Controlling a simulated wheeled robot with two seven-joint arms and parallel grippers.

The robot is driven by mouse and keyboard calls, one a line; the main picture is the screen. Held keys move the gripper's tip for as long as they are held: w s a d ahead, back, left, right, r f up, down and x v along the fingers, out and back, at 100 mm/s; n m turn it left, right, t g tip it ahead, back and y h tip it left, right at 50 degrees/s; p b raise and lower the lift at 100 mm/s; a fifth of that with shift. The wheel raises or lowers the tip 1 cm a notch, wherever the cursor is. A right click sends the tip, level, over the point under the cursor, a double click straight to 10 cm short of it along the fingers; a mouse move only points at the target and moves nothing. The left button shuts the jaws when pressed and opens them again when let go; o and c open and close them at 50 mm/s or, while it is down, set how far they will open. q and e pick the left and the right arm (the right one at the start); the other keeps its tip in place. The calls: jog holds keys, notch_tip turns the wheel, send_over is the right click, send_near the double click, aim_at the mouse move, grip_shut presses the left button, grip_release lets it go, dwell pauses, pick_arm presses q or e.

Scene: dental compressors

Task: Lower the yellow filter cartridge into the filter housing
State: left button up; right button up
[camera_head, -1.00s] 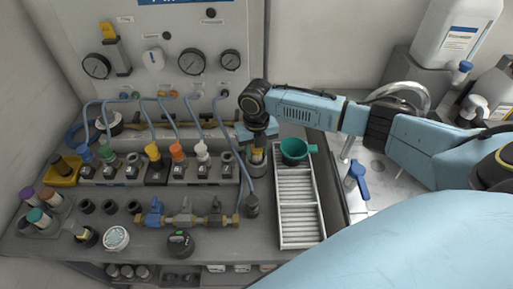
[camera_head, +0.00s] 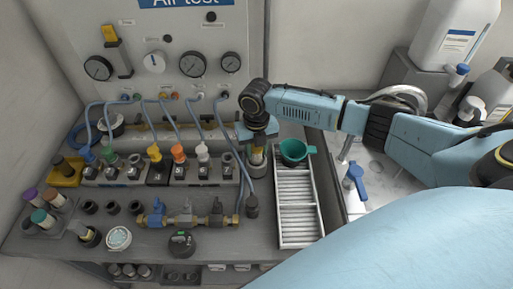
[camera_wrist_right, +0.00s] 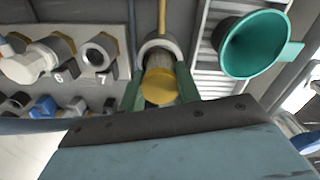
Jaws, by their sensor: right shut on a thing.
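The yellow filter cartridge (camera_wrist_right: 160,87) is between the green fingers of my right gripper (camera_wrist_right: 160,95) in the right wrist view, with its round yellow end facing the camera. The grey, round-rimmed filter housing (camera_wrist_right: 160,46) shows around the far side of the cartridge in the right wrist view. The fingers and cartridge hide much of it, and I cannot tell how deep the cartridge sits. My left gripper is not in view.
A green funnel (camera_head: 294,151) stands on the white slatted rack (camera_head: 297,210) just right of my right gripper. A row of numbered sockets with coloured fittings (camera_head: 155,172) and hoses is to the left. A brass valve manifold (camera_head: 190,220) lies in front. A gauge panel (camera_head: 175,50) rises behind.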

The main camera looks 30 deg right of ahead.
jog(key=shift+f, duration=0.15)
dwell(0.8)
jog(key=shift+f, duration=0.6)
jog(key=o, duration=1.1)
jog(key=shift+r, duration=0.1)
notch_tip(320, 180, up, 13)
jog(key=shift+r, duration=0.15)
